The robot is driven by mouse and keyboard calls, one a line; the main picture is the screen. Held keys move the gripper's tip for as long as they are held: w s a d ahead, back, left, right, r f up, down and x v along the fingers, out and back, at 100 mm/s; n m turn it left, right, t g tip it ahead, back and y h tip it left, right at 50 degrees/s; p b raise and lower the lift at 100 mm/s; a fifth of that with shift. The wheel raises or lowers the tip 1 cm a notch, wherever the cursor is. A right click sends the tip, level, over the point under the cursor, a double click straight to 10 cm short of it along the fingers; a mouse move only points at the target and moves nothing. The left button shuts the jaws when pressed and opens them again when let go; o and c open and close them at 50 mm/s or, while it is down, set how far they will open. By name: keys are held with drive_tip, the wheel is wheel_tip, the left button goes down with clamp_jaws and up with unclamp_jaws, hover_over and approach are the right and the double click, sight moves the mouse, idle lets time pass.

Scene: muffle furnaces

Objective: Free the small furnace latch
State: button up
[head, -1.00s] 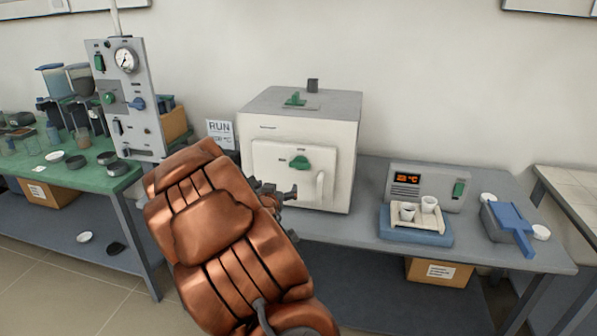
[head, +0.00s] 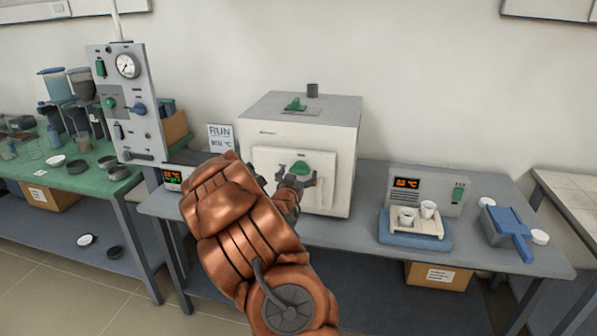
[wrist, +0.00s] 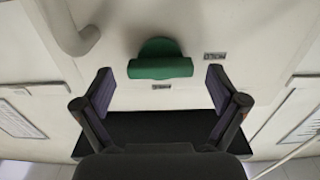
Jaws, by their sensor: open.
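The small furnace (head: 338,137) is a pale box with a grey top on the bench, its front door shut. The green latch knob (head: 301,168) sits on the door, partly hidden behind my gripper in the head view. In the wrist view the latch (wrist: 159,60) is a round green disc with a crosswise bar, just beyond and between the fingertips. My gripper (head: 296,181) is open and empty in front of the door. In the wrist view its two fingers (wrist: 160,82) stand either side of the latch, apart from it.
A white door handle (wrist: 75,30) curves at the upper left of the wrist view. A grey controller (head: 425,188) and a blue tray with white crucibles (head: 415,235) stand to the right. A gauge panel (head: 125,100) stands to the left.

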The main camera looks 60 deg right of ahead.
drive_tip(key=shift+w+d, duration=0.2)
drive_tip(key=shift+d, duration=0.15)
drive_tip(key=c, duration=1.1)
